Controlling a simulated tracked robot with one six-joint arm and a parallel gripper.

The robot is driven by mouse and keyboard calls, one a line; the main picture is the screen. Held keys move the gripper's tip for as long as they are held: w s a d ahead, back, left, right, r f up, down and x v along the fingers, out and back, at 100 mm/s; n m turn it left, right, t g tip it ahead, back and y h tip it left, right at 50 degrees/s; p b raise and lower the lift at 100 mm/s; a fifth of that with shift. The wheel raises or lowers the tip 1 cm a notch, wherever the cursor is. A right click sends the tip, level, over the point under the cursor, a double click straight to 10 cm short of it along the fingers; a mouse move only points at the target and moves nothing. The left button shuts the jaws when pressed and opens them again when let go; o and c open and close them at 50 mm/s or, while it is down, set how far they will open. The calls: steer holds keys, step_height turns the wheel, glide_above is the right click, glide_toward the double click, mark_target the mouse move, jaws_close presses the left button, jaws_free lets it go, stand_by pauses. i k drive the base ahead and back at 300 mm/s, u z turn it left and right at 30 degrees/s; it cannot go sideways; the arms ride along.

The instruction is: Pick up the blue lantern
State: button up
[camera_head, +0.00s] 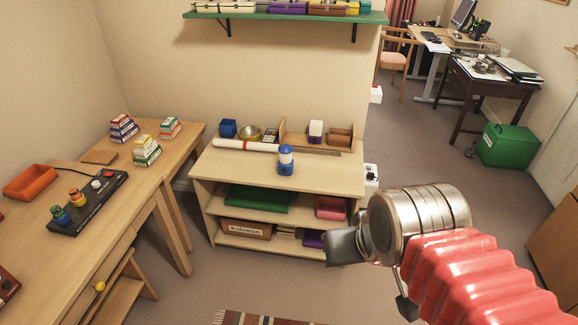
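The blue lantern (286,161), a small blue cylinder with a pale band around its middle, stands upright near the front edge of the wooden shelf unit's top (320,176). My gripper (372,282) is at the lower right, in front of the shelf unit and to the right of the lantern, clear of it. Its dark fingers are spread apart with nothing visible between them. The silver wrist and red sleeve of my arm hide part of the floor.
A blue box (228,128), a white-topped container (316,131) and wooden holders stand at the back. A wooden desk (152,174) is on the left. A green bin (508,146) stands at the right. Open floor lies in front.

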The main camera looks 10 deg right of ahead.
mark_target(285, 161)
steer(key=k, duration=0.5)
steer(key=u, duration=0.55)
steer(key=i, duration=0.8)
steer(key=u, duration=0.7)
steer(key=i, duration=1.7)
steer(key=z, duration=0.6)
steer(key=i, duration=0.3)
steer(key=z, duration=0.25)
